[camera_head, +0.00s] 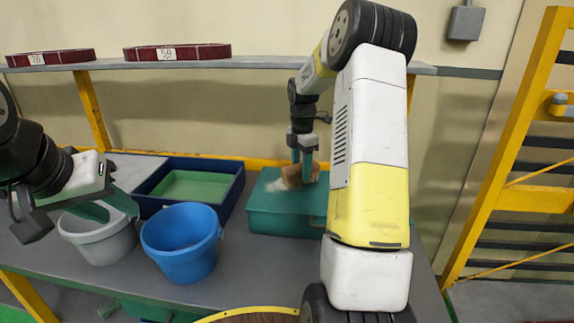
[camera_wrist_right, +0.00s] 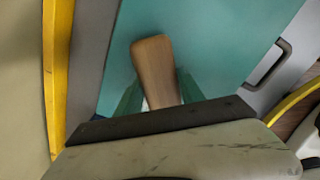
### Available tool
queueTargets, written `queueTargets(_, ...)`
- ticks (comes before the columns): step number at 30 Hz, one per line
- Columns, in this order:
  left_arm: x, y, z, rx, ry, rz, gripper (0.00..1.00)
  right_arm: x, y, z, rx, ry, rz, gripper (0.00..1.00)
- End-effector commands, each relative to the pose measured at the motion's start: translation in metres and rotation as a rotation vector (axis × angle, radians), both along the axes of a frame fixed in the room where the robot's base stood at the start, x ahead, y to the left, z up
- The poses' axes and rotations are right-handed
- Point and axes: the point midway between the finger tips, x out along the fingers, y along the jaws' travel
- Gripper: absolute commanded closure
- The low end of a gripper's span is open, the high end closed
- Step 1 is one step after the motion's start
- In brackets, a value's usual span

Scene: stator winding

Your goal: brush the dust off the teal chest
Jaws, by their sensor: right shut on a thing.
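The teal chest (camera_head: 281,217) stands on the grey workbench, partly hidden behind my right arm. Its lid also fills much of the right wrist view (camera_wrist_right: 222,50). A pale patch of dust (camera_head: 276,186) lies on the lid near the brush. My right gripper (camera_head: 303,172) points down over the lid and is shut on a brush (camera_head: 293,178) with a wooden handle, which shows in the wrist view (camera_wrist_right: 155,70). Whether the bristles touch the lid is hard to tell. My left gripper (camera_head: 122,207) is over the grey bucket, its fingers seen edge-on, so its opening is unclear.
A grey bucket (camera_head: 100,241) and a blue bucket (camera_head: 180,246) stand left of the chest. A dark blue tray with a green floor (camera_head: 202,188) lies behind them. A shelf (camera_head: 265,62) with dark red rings runs above. A yellow frame (camera_head: 505,140) stands at right.

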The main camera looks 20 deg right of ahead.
Motion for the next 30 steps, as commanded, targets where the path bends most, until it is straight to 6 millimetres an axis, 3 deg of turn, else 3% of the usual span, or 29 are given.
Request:
queueTargets(9, 0.000, 0.000, 0.000, 0.000, 0.000, 0.000, 0.64, 0.012, 0.026, 0.001, 0.001, 0.000, 0.003, 0.87)
queueTargets(17, 0.000, 0.000, 0.000, 0.000, 0.000, 0.000, 0.64, 0.017, 0.034, 0.002, 0.000, -0.001, 0.003, 0.87)
queueTargets(30, 0.000, 0.000, 0.000, 0.000, 0.000, 0.000, 0.64, 0.031, 0.065, -0.001, 0.000, 0.000, 0.002, 0.87)
